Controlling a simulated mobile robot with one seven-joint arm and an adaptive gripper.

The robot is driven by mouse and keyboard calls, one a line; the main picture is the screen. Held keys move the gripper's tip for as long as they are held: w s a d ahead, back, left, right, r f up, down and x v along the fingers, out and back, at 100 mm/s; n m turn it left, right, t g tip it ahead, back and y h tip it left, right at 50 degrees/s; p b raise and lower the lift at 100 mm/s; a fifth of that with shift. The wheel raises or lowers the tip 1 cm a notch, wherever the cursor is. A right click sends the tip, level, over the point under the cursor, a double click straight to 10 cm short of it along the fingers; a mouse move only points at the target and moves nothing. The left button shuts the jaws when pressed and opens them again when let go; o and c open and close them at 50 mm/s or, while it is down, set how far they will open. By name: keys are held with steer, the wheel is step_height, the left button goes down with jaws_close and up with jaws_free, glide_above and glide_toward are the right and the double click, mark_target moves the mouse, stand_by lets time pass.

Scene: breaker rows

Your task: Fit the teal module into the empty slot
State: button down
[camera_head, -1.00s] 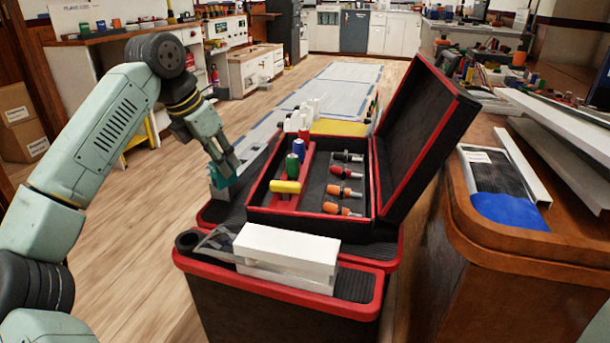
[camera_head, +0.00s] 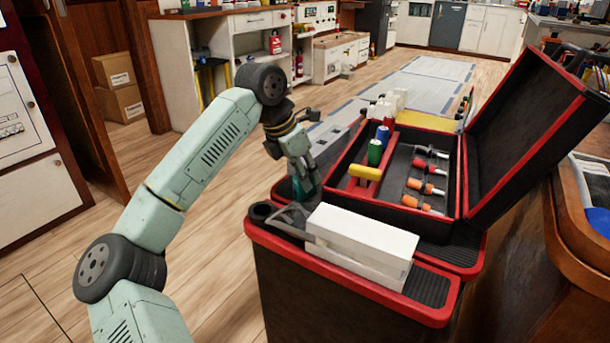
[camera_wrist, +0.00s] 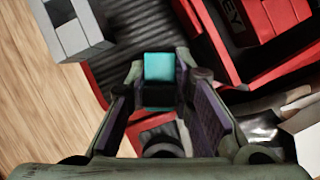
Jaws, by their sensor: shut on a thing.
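My gripper (camera_head: 306,184) is beside the left side of the open toolbox, low over the black lid of the chest beneath it. In the wrist view my gripper (camera_wrist: 160,100) is shut on the teal module (camera_wrist: 159,67), whose teal face shows between the fingertips. In the head view the module is mostly hidden by the fingers.
The open black and red toolbox (camera_head: 340,206) holds several screwdrivers. White blocks (camera_head: 362,234) lie on the chest in front. A grey block (camera_wrist: 76,28) is close by in the wrist view. A wooden bench (camera_head: 560,225) stands right. Wooden floor (camera_head: 215,280) is free between arm and chest.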

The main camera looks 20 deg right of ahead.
steer(key=c, duration=1.4)
jaws_free()
steer(key=shift+f, duration=0.1)
steer(key=p+v, duration=0.2)
steer(key=v, duration=1)
steer(key=shift+d+r, duration=0.1)
steer(key=shift+r, duration=0.1)
